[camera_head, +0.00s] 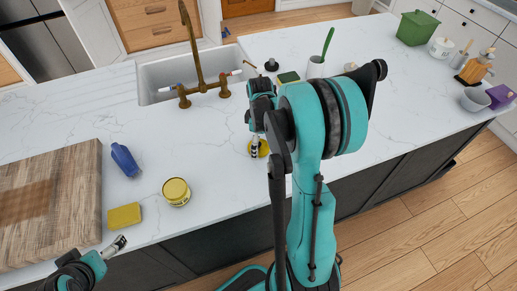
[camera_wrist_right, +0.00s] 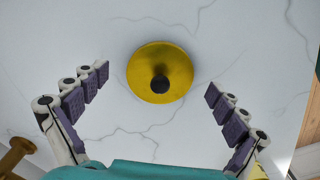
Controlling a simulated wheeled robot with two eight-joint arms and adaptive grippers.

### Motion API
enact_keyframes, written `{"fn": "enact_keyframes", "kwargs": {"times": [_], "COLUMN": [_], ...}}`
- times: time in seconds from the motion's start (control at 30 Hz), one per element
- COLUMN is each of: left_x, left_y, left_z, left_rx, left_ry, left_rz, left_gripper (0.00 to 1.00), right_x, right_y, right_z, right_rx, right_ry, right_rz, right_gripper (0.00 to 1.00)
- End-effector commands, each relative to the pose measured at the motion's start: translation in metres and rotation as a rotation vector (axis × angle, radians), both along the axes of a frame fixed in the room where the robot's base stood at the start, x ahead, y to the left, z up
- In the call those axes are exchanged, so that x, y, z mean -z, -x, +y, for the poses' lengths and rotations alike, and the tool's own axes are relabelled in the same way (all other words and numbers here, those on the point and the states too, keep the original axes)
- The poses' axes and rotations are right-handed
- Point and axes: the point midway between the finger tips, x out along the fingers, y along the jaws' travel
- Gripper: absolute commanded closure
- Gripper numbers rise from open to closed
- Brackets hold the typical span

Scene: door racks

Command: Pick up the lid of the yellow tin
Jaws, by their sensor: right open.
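The yellow lid (camera_head: 263,150) lies on the white counter, apart from the yellow tin (camera_head: 176,192). In the right wrist view the lid (camera_wrist_right: 147,59) is a round yellow disc with a dark knob. My right gripper (camera_head: 255,146) is over the lid and partly hides it in the head view. In the wrist view the right gripper (camera_wrist_right: 158,82) is open, with its padded fingers spread to either side of the lid, apart from it. My left gripper (camera_head: 115,246) is at the lower left, near the counter's front edge; its jaw opening is unclear.
A yellow sponge (camera_head: 124,216), a blue bottle (camera_head: 124,160) and a wooden board (camera_head: 70,185) are on the left. The sink (camera_head: 160,75) with a brass faucet (camera_head: 197,60) is behind. A white cup (camera_head: 315,68) stands beyond my right arm. The counter around the lid is clear.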

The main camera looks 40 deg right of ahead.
Motion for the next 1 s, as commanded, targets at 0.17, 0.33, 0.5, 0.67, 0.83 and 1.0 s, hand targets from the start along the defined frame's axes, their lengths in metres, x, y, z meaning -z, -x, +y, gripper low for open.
{"fn": "enact_keyframes", "kwargs": {"times": [0.17,0.33,0.5,0.67,0.83,1.0], "left_x": [0.0003,0.0002,0.0003,0.0006,0.0008,0.0009], "left_y": [-0.0001,-0.0001,-0.0001,0.0,-0.0001,-0.0001], "left_z": [0.0,0.0,0.0,0.0,0.0,0.0], "left_rx": [0.0,0.0,0.0,0.0,0.0,0.0], "left_ry": [0.0,0.0,0.0,0.0,0.0,0.0], "left_rz": [0.0,0.0,0.0,0.0,0.0,0.0], "left_gripper": [0.0,0.0,0.0,0.0,0.0,0.0], "right_x": [0.0027,0.0024,0.0027,0.0033,0.0037,0.0039], "right_y": [0.0003,0.0003,0.0003,0.0008,0.0011,0.0013], "right_z": [0.0002,0.0002,0.0003,0.0006,0.0008,0.0011], "right_rx": [0.0,0.0,0.0,0.0,0.0,0.0], "right_ry": [0.0,0.0,0.0,-0.001,-0.002,-0.002], "right_rz": [0.0,0.0,0.0,0.001,0.001,0.002], "right_gripper": [0.02,0.31,0.51,0.51,0.5,0.53]}}
